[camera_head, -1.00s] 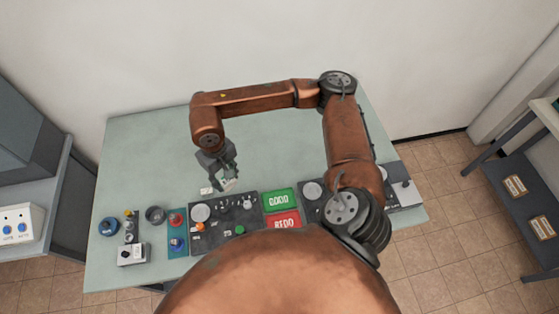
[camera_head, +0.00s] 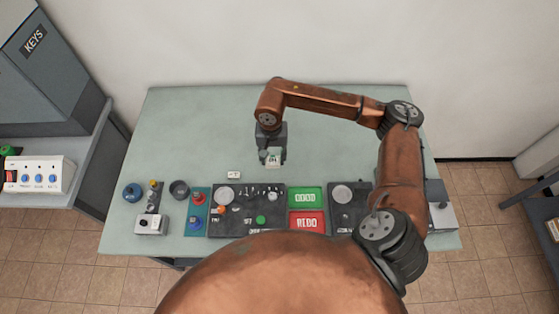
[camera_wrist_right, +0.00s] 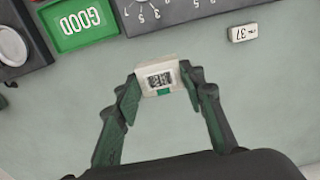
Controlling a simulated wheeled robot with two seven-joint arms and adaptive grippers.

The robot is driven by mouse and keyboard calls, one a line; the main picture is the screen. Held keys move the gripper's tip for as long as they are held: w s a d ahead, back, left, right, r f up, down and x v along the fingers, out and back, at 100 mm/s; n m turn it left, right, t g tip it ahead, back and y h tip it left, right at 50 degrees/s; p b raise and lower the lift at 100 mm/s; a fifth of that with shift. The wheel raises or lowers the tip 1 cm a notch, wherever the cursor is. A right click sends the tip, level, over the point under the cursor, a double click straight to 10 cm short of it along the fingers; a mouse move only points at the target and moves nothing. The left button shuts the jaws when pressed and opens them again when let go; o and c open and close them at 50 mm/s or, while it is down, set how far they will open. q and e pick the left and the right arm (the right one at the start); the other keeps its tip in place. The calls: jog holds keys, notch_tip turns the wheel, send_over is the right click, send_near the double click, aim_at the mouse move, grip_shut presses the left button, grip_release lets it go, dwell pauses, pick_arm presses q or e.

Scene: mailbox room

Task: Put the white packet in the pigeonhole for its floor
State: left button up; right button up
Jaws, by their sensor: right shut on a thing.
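In the right wrist view the white block (camera_wrist_right: 160,77) sits between the two fingertips (camera_wrist_right: 158,88). It has a dark printed label, which I cannot read surely, and a green patch. I cannot tell if this is the task's white packet. No pigeonholes show in these views. My left gripper is not in view.
A white tag marked 37 (camera_head: 234,175) lies on the table (camera_head: 190,120). A green GOOD tray (camera_head: 306,190) and a red REDO tray (camera_head: 306,232) lie between dark panels. A KEYS cabinet (camera_head: 50,55) stands left. The table's back is clear.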

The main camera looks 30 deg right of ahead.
aim_at(279, 158)
jog(key=d+f, duration=0.1)
jog(key=w+d+f, duration=0.1)
jog(key=f, duration=0.1)
jog(key=d+f, duration=0.1)
jog(key=f, duration=0.1)
jog(key=shift+w+d+f, duration=0.25)
jog(key=shift+w+d, duration=0.15)
jog(key=shift+w+d+f, duration=0.1)
jog(key=shift+f, duration=1.55)
jog(key=shift+f, duration=0.15)
jog(key=o, duration=1.2)
jog(key=shift+c, duration=0.2)
